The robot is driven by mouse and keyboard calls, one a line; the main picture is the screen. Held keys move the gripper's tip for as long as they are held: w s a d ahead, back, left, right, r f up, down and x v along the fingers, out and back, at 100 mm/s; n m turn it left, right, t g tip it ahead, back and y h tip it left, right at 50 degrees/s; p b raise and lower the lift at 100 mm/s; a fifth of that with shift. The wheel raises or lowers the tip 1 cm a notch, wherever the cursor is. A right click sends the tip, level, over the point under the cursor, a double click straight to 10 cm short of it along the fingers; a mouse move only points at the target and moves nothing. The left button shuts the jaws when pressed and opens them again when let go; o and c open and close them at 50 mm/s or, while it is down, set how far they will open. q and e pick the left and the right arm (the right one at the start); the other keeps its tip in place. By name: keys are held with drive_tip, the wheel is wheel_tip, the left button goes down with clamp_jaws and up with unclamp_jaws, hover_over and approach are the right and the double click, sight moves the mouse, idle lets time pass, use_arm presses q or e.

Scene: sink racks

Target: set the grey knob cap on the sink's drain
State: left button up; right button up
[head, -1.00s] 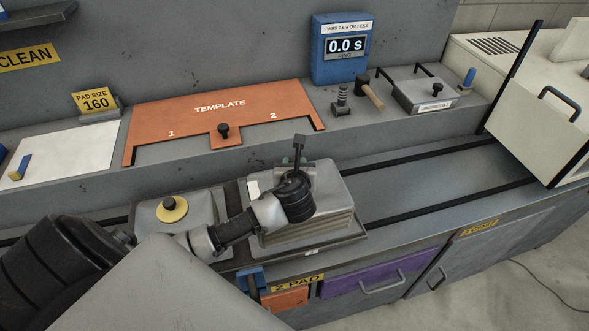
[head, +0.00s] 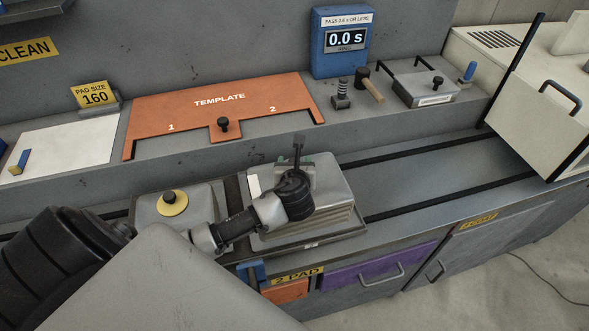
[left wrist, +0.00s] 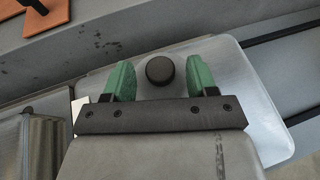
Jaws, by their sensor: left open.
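My left gripper (head: 293,165) is over the far part of a grey metal box (head: 335,185) on the bench. In the left wrist view its two green fingers (left wrist: 160,76) are open, with a dark round knob (left wrist: 160,70) between them in the picture. A gap shows on each side of the knob; I cannot tell how far below the fingertips it is. The pale metal top (left wrist: 262,120) lies beneath. My wrist hides part of the box in the head view. I make out no sink or drain, and cannot tell whether this knob is the grey cap.
An orange template plate (head: 265,105) with a black knob (head: 223,124) lies on the shelf behind. A yellow disc with a dark knob (head: 171,202) is left of the box. A blue timer (head: 343,60) and a knobbed tray (head: 420,92) stand farther right. Bench right of the box is clear.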

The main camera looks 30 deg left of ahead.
use_arm(q)
drive_tip(key=b+v, duration=0.1)
drive_tip(key=v, duration=1.1)
drive_tip(key=shift+f, duration=0.15)
